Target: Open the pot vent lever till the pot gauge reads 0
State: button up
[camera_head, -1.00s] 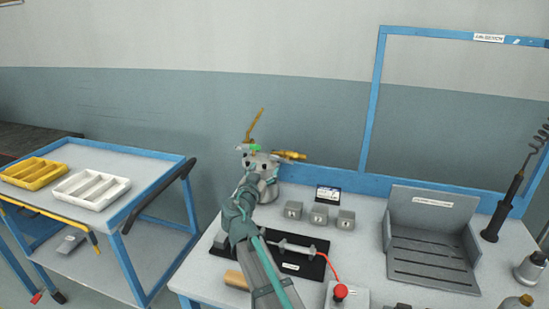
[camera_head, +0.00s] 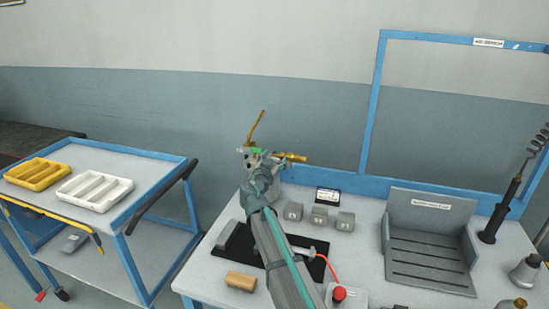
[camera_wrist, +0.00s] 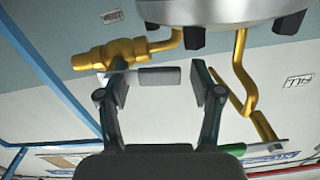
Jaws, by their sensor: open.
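In the wrist view, the metal pot (camera_wrist: 235,8) fills the top edge. A brass valve (camera_wrist: 110,55) is piped to it at left, near a label reading VENT. The valve's grey lever handle (camera_wrist: 158,77) lies between my open fingers, with no clear grip on it. My gripper (camera_wrist: 162,88) is open. In the head view, my gripper (camera_head: 268,163) is at the pot, beside the brass vent valve (camera_head: 293,158), and hides most of the pot. No readable pot gauge shows in either view.
A brass fill pipe (camera_wrist: 242,75) with a green handle (camera_wrist: 235,148) stands near my right finger. In the head view, small grey blocks (camera_head: 318,215), a wooden block (camera_head: 240,281) and a grey slotted fixture (camera_head: 430,240) are on the bench. A cart (camera_head: 130,165) stands left.

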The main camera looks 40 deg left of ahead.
jog(key=c, duration=1.2)
jog(key=shift+f+n+b, duration=0.3)
jog(key=shift+f+b, duration=0.1)
jog(key=shift+b, duration=0.85)
jog(key=shift+a+f+n+b, duration=0.15)
jog(key=shift+n+b, duration=0.25)
jog(key=shift+b, duration=0.75)
jog(key=shift+n+b, duration=0.3)
jog(key=shift+b, duration=0.25)
jog(key=o, duration=1.2)
